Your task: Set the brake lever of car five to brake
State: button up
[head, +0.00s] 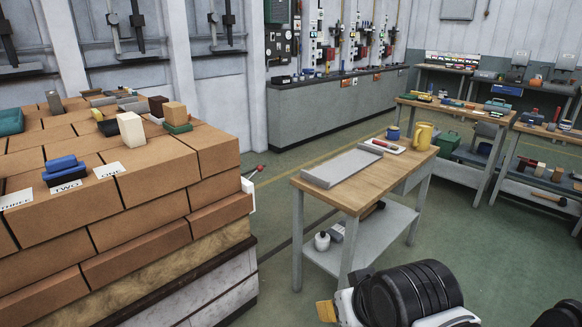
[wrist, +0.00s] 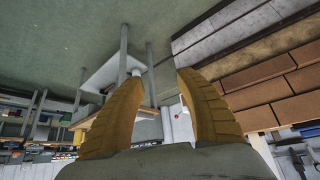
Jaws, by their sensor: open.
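A lever with a red knob (head: 260,168) sticks out low behind the far end of the brick-loaded car (head: 120,308), beside a white plate (head: 248,195). I cannot read a car number or tell the lever's setting. A small red spot, perhaps the same knob, shows between my fingers in the wrist view (wrist: 183,99), some way off. My gripper (wrist: 160,77) is open and empty, with two ridged yellow fingers apart.
A wooden-topped table (head: 345,190) with a grey tray (head: 342,167) and yellow mug (head: 424,136) stands right of the car. Green floor (head: 270,240) lies free between them. Loose blocks and cards lie on the bricks (head: 155,180). Workbenches (head: 455,107) stand behind right.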

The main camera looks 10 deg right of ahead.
aim_at(259, 169)
jog(key=i+l+u, duration=0.15)
jog(key=i, duration=0.4)
jog(key=i+l+u, duration=0.1)
jog(key=i+l, duration=0.35)
jog(key=i+l+u, duration=0.15)
jog(key=i+l, duration=0.25)
jog(key=i, duration=0.25)
